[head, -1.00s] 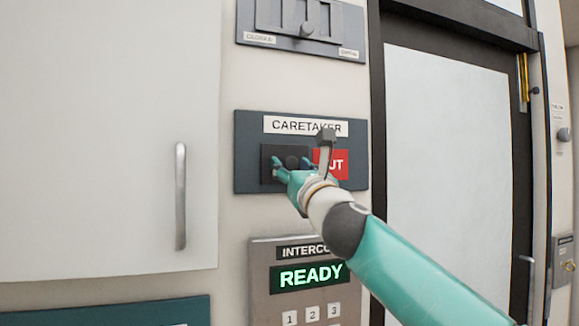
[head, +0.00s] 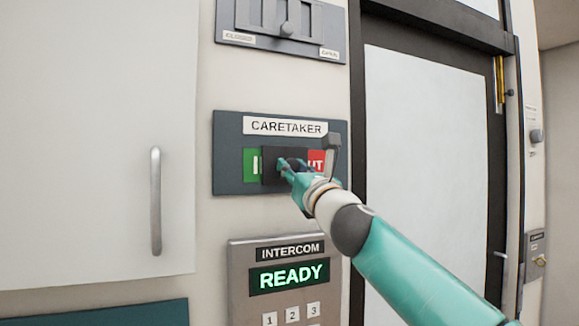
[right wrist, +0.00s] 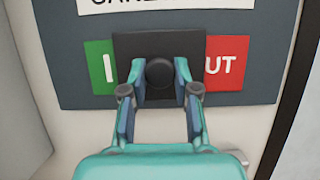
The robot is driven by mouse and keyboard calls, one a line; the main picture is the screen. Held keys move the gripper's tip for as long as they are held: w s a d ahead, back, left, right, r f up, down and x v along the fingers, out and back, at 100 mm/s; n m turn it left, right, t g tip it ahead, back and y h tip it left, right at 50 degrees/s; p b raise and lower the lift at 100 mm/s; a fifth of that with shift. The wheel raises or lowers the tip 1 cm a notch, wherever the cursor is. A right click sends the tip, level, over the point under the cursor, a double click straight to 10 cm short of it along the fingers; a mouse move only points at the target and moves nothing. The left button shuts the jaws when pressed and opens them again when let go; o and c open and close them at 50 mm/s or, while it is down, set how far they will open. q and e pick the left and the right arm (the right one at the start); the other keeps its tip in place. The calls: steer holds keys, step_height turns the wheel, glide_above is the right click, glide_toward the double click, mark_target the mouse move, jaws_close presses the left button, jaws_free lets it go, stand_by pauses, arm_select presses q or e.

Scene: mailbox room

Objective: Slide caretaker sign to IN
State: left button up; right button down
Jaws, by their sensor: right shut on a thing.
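The caretaker sign (head: 229,170) is a dark blue-grey wall panel with a white CARETAKER label (head: 285,126). Its black slider plate (head: 270,161) sits around the middle of the panel, between the green IN field (head: 251,164) and the red OUT field (head: 317,162). Both fields are partly covered; in the right wrist view the green (right wrist: 99,68) and red (right wrist: 226,63) show on either side. My right gripper (head: 288,166) is shut on the round black knob (right wrist: 159,74) of the slider, one finger on each side. My left gripper is not in view.
Below the sign is an intercom (head: 240,270) with a READY display and number keys. Above is another slider panel (head: 283,38) with small labels. A pale cabinet door with a metal handle (head: 155,200) is left, a dark-framed glass door (head: 430,150) right.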

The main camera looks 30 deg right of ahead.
steer(key=d, duration=0.4)
steer(key=s+d+p, duration=0.1)
steer(key=d, duration=0.1)
steer(key=shift+d+r, duration=0.1)
steer(key=shift+d, duration=0.25)
steer(key=shift+s+a, duration=0.1)
steer(key=c, duration=1.2)
jaws_free()
steer(key=o, duration=0.3)
steer(key=shift+d, duration=0.2)
steer(key=shift+o, duration=0.2)
steer(key=shift+a, duration=0.15)
steer(key=shift+s, duration=0.1)
